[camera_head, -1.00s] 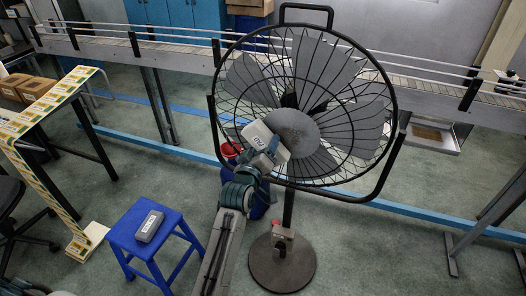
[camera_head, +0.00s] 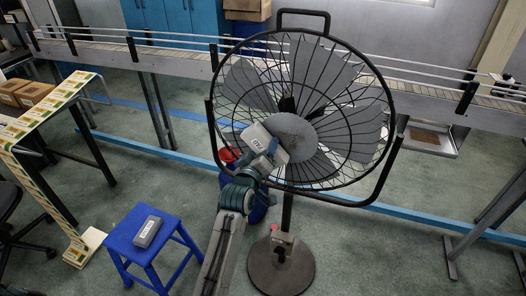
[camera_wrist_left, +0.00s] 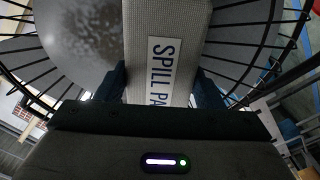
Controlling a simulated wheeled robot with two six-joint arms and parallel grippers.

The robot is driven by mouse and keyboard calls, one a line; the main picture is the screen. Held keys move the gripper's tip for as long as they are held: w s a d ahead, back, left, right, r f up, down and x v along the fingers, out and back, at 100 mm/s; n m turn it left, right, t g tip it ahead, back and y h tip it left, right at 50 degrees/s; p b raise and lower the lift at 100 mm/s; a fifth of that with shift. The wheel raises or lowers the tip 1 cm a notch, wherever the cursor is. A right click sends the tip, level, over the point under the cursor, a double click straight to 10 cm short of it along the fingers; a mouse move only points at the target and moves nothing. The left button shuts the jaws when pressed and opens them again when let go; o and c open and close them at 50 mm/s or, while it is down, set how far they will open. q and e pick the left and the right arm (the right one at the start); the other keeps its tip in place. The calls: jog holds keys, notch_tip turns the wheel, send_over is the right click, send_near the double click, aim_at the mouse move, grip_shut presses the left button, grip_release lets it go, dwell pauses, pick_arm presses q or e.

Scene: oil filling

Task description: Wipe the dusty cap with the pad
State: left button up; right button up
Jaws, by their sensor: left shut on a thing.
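The cap is the round grey disc (camera_head: 293,132) at the centre of the fan's front guard. In the left wrist view the cap (camera_wrist_left: 70,40) shows a mottled, speckled surface. My left gripper (camera_head: 264,160) is shut on the pad (camera_head: 258,138), a pale grey block. The pad (camera_wrist_left: 145,85) has a label reading "SPILL PA" in the left wrist view, the rest hidden by the gripper. The pad overlaps the cap's left lower edge in the head view; I cannot tell whether they touch. My right gripper is not in view.
The black wire guard (camera_head: 355,75) surrounds the cap. The fan stands on a round base (camera_head: 281,275). A blue stool (camera_head: 127,240) with a labelled grey block (camera_head: 147,232) stands at lower left. A conveyor (camera_head: 180,62) runs behind. Open floor lies to the right.

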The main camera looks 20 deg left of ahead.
pick_arm(q)
jog(key=shift+w, duration=0.45)
